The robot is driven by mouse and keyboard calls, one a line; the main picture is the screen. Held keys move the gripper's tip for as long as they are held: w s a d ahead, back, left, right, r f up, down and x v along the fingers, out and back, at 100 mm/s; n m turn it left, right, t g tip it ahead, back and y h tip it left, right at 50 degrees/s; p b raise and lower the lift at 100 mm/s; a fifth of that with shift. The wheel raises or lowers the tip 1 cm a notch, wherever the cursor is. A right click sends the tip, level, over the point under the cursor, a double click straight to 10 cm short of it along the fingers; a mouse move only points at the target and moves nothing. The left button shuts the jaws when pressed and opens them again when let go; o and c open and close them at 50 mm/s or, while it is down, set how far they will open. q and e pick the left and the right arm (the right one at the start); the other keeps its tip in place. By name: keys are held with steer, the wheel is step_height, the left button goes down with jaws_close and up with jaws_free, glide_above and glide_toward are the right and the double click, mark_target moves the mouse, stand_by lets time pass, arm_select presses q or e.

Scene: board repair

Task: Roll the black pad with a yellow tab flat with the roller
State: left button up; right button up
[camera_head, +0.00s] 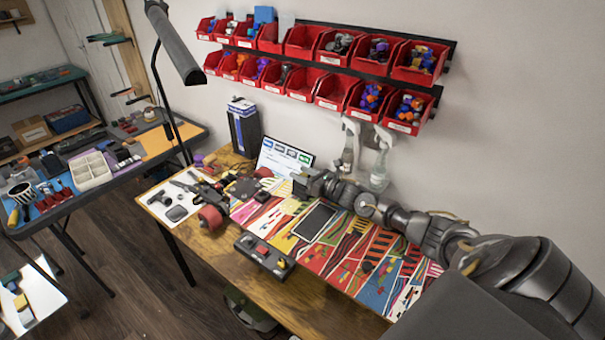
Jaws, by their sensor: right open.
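A dark rectangular pad (314,222) with a pale edge lies on the colourful patterned mat (372,268). I cannot make out a yellow tab on it. A red cylinder (211,217), possibly the roller, lies at the table's front left, well left of the pad. My right arm reaches in from the right above the mat. Its gripper (299,186) is open, behind and slightly left of the pad, apart from the red cylinder. The fingers are small and partly hidden. My left gripper is out of view.
A black box with buttons (264,256) sits at the wooden table's front edge. A screen (283,158), small tools and a white sheet (170,203) crowd the left and back. A lamp (174,44) and red bins (304,42) hang above.

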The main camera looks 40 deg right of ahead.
jaws_close()
stand_by(0.4)
